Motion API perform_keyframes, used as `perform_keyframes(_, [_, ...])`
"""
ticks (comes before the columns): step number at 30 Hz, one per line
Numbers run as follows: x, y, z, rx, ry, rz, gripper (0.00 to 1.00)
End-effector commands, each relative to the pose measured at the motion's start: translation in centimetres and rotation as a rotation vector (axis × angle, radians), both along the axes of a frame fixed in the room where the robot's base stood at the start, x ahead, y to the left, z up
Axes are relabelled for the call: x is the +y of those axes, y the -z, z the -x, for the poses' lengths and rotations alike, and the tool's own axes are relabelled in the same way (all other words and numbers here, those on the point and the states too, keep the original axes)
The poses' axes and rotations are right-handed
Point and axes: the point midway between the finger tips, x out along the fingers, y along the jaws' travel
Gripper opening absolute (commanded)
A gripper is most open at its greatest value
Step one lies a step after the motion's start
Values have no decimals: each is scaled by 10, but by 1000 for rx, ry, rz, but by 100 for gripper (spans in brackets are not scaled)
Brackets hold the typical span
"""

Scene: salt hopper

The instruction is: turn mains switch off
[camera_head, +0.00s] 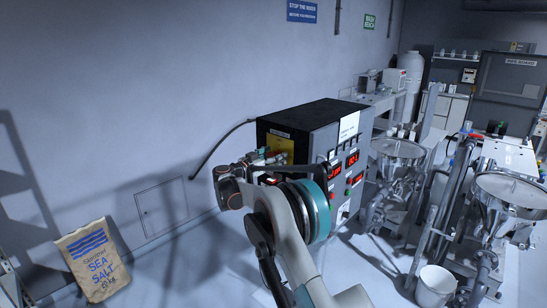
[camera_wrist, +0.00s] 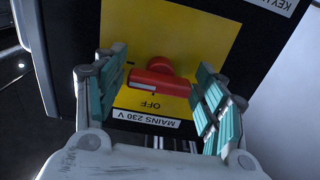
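The mains switch (camera_wrist: 158,78) is a red rotary handle on a yellow plate (camera_wrist: 190,30) with the word OFF and a label reading MAINS 230 V. In the wrist view my gripper (camera_wrist: 160,88) is open, with one green-padded finger on each side of the red handle and visible gaps to both. In the head view my gripper (camera_head: 262,160) is at the left face of the dark control cabinet (camera_head: 310,114), in front of the yellow plate (camera_head: 283,146). The red handle is hard to make out there, and my arm hides part of that face.
The cabinet front has red displays (camera_head: 352,160) and buttons. A sea salt sack (camera_head: 93,262) stands on the floor at the left. Steel hoppers (camera_head: 397,150) and a white bucket (camera_head: 435,286) are at the right. A black cable (camera_head: 220,144) runs from the cabinet along the wall.

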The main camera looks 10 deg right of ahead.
Motion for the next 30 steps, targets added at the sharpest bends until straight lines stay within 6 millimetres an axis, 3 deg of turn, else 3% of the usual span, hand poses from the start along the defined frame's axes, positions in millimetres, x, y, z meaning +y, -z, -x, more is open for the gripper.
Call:
perform_keyframes(1, [0,0,0,0,0,0,44])
perform_keyframes(3, [0,0,0,0,0,0,29])
perform_keyframes(4, [0,0,0,0,0,0,27])
perform_keyframes(17, [0,1,0,51,0,37,27])
perform_keyframes(30, [0,2,0,333,-1,243,27])
